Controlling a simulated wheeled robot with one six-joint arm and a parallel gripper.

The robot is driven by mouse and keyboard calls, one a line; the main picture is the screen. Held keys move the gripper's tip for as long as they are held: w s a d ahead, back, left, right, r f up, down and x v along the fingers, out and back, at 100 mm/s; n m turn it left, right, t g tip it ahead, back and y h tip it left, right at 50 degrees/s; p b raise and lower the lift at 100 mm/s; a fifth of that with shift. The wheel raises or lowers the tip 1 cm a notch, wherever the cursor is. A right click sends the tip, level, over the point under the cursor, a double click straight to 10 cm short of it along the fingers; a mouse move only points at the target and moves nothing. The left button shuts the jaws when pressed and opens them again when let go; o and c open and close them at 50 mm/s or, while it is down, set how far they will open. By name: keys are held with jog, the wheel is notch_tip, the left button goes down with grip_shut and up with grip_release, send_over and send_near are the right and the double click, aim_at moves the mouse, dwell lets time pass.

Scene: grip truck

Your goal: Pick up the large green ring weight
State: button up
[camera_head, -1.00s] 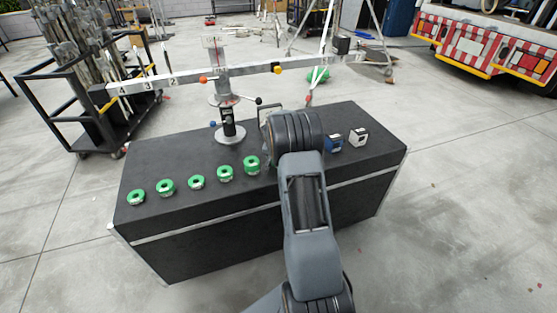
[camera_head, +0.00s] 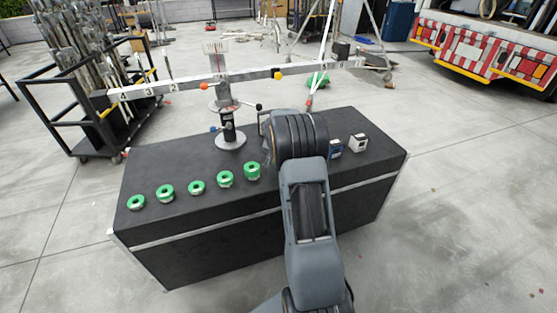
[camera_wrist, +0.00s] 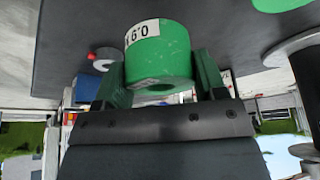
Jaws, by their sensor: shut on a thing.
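A green ring weight (camera_wrist: 160,52) with a white label bearing black characters sits between the two fingers of my gripper (camera_wrist: 160,78) in the wrist view. My gripper is shut on it, one finger against each side. In the head view my own arm hides the gripper and this weight. Several smaller-looking green ring weights stand in a row on the black case, among them one at the right end (camera_head: 252,170) and one at the left end (camera_head: 136,202). I cannot tell from the head view how the held one compares in size.
The black case (camera_head: 210,240) carries a balance stand (camera_head: 229,137) with a long numbered beam (camera_head: 190,84). A blue block (camera_head: 335,149) and a white block (camera_head: 358,142) stand right of my arm. A metal cart (camera_head: 85,125) is at left, a truck (camera_head: 490,50) at right.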

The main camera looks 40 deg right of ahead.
jog(key=s+a+r+p, duration=0.2)
jog(key=s+r, duration=0.4)
jog(key=r, duration=0.2)
jog(key=s+a+r+p, duration=0.3)
jog(key=s+r, duration=0.2)
jog(key=r, duration=0.3)
jog(key=shift+s+a+r+p, duration=0.3)
jog(key=shift+s+p, duration=0.05)
jog(key=shift+s, duration=0.05)
dwell(0.4)
